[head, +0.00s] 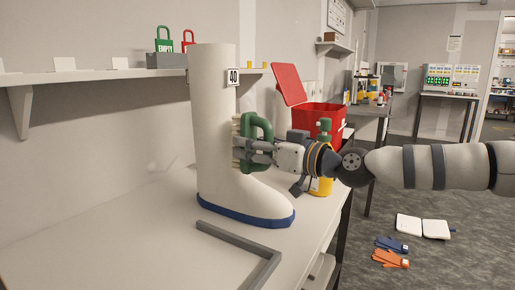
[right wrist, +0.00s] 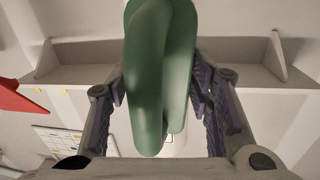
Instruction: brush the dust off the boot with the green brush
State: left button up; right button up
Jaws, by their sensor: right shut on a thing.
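A tall white boot (head: 212,110) with a blue sole and a tag reading 40 stands upright on the white bench. The green brush (head: 266,126) is at the right side of the boot's shaft, its pale bristles facing the boot. The bristles look close against the shaft, but I cannot tell if they touch. My right gripper (head: 246,152) is shut on the brush. In the right wrist view the green handle (right wrist: 148,80) is between the two fingers and hides much of what lies beyond. No dust can be made out on the boot. My left gripper is not in view.
A grey angled frame (head: 245,247) lies on the bench in front of the boot. An open red box (head: 318,117) and a yellow bottle (head: 321,186) stand behind my right arm. A wall shelf (head: 85,76) with padlocks runs behind. The bench's left part is clear.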

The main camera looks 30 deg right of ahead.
jog(key=shift+b+x, duration=0.3)
jog(key=shift+x, duration=0.65)
dwell(0.4)
